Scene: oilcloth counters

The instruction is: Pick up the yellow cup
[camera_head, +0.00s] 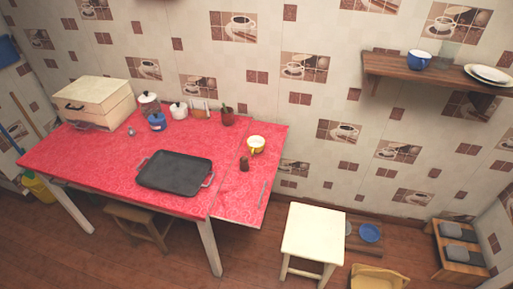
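The yellow cup (256,144) stands upright on the red table (90,158), near its right end. Its inside looks pale, and a handle shows at its lower left. A small dark brown shaker-like object (244,164) stands just in front of the cup, a little to its left, apart from it. Neither of my grippers shows in the head view.
A black tray (175,171) with handles lies on the table's front half. A dark red pot (228,116), white canister (178,110) and blue mug (157,121) stand behind. A white stool (313,233) stands right of the table. A wall shelf (400,72) is upper right.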

